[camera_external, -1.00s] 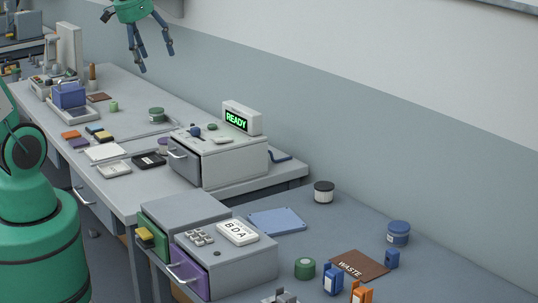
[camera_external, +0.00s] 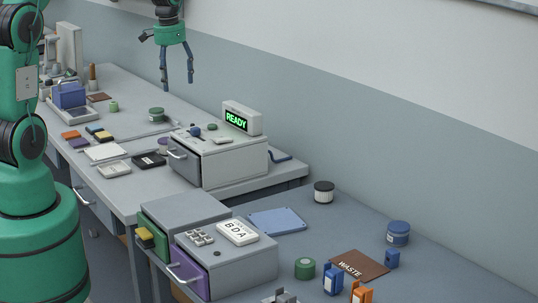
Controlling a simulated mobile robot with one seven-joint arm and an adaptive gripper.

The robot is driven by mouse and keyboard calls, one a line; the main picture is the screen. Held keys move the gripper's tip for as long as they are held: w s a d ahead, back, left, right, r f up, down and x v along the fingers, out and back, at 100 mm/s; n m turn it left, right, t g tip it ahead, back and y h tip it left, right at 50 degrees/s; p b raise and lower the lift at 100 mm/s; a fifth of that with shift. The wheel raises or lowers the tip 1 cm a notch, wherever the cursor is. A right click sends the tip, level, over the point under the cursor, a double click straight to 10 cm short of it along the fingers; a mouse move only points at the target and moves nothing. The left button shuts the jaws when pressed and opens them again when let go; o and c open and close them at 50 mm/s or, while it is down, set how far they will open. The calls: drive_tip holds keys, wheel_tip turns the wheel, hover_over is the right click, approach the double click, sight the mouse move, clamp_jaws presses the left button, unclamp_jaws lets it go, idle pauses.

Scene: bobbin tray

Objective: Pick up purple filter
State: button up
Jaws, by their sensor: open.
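My gripper (camera_external: 177,84) hangs open and empty in the air, fingers pointing down, above the back of the far bench. Two purple things lie on that bench. One is a small round purple item (camera_external: 163,145), partly hidden by the grey machine with the READY display. The other is a flat purple pad (camera_external: 79,143) near the bench's front edge. I cannot tell for sure which of them is the purple filter. My gripper appears above and apart from both.
The grey READY machine (camera_external: 222,160) stands right of the round purple item. A dark tray (camera_external: 149,160), a white pad (camera_external: 104,152) and a green round container (camera_external: 156,114) lie around it. A drawer box (camera_external: 240,268) with a purple front and a brown WASTE mat (camera_external: 357,265) are nearer.

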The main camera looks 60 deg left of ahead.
drive_tip(key=w+a+f+g, duration=0.1)
drive_tip(key=a+f, duration=0.9)
drive_tip(key=f, duration=0.1)
drive_tip(key=shift+w+h+p, duration=0.15)
drive_tip(key=shift+h+p, duration=0.15)
drive_tip(key=shift+a+f, duration=0.1)
drive_tip(key=shift+f, duration=0.1)
drive_tip(key=shift+f+b, duration=0.35)
drive_tip(key=shift+f, duration=3.8)
drive_tip(key=shift+f, duration=0.1)
drive_tip(key=shift+f+b, duration=0.35)
drive_tip(key=shift+f, duration=2.2)
drive_tip(key=c, duration=1.3)
